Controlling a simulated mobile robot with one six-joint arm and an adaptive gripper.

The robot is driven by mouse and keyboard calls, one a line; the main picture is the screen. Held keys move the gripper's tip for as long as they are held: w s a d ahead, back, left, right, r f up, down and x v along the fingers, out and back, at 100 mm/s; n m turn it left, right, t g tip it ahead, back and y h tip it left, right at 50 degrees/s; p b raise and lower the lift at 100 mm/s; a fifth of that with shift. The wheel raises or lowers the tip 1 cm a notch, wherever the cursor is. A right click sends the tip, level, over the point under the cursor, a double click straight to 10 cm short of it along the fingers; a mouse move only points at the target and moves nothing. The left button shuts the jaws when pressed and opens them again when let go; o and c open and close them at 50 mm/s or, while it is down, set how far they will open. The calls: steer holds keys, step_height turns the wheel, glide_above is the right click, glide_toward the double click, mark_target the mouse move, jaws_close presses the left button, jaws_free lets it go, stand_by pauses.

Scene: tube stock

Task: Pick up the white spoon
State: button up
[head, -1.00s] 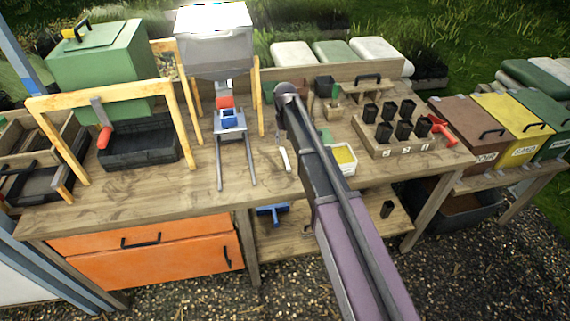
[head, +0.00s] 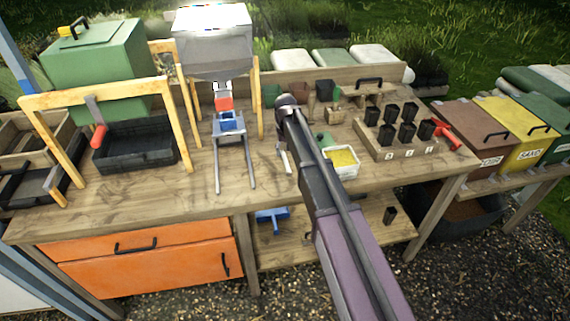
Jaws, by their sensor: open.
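A small, narrow white piece (head: 284,160) lies on the wooden workbench (head: 215,190), just left of my arm. It looks like the white spoon, but it is small and my arm may hide part of it. My arm reaches up from the lower right across the middle of the bench, and its dark upper joint stands above the bench. My gripper cannot be made out; the arm seems to hide it.
A white tray with yellow contents (head: 349,172) is right of my arm. A pot rack (head: 395,152) stands further right, beside a red tool (head: 447,137). Left are a hopper stand (head: 230,130), black tray (head: 137,157) and yellow frame (head: 100,92). The bench's front left is clear.

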mark_target(286, 160)
steer(key=shift+f, duration=0.1)
steer(key=shift+f+b, duration=2.55)
steer(key=shift+b, duration=0.1)
steer(key=shift+c, duration=0.2)
jaws_close()
